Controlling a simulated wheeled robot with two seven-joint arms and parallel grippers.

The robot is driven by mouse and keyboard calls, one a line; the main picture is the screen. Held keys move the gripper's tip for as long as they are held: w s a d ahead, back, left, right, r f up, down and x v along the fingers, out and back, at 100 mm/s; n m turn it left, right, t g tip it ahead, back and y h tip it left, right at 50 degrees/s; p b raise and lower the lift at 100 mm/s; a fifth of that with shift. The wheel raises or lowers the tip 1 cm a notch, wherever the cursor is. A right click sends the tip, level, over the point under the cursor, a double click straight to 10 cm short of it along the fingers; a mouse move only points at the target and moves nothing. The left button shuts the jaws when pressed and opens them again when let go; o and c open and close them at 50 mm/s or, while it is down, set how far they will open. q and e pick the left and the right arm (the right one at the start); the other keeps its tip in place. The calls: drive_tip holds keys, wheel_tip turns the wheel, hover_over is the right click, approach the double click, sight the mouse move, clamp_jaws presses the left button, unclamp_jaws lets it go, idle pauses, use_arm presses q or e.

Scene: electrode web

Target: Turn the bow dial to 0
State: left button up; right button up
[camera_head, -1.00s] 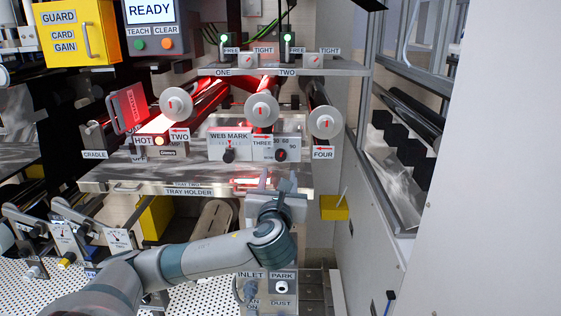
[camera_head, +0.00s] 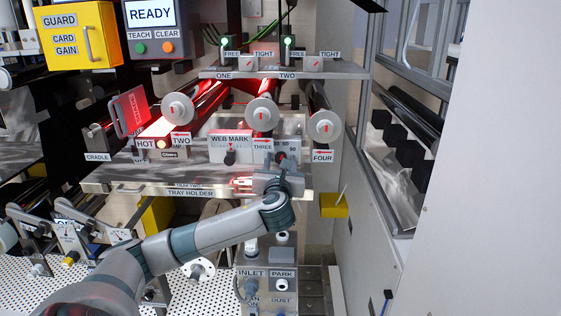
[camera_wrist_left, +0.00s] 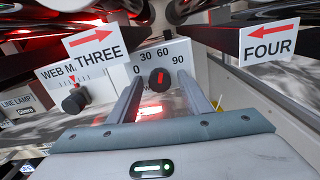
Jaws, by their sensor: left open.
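The bow dial (camera_wrist_left: 158,78) is a dark round knob with a red mark, on a pale panel printed 0, 30, 60 and 90. In the left wrist view its red mark stands nearly upright, between 30 and 60. In the head view the dial (camera_head: 281,156) is small, just beyond my gripper. My left gripper (camera_head: 277,172) is open and faces the panel. In the wrist view its two fingers frame the dial left and right; I cannot tell whether the tips reach alongside it. My right gripper is not in view.
The WEB MARK knob (camera_wrist_left: 74,101) is left of the dial. The THREE sign (camera_wrist_left: 95,42) and FOUR sign (camera_wrist_left: 268,43) jut out on either side. Rollers (camera_head: 262,110) run above. The tray holder plate (camera_head: 130,187) lies below, and a yellow block (camera_head: 334,206) is at right.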

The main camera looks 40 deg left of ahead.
use_arm(q)
drive_tip(key=c, duration=1)
drive_tip(key=shift+c, duration=0.2)
drive_tip(key=shift+n, duration=0.4)
drive_tip(key=shift+d+n, duration=0.1)
drive_tip(key=shift+n, duration=7.5)
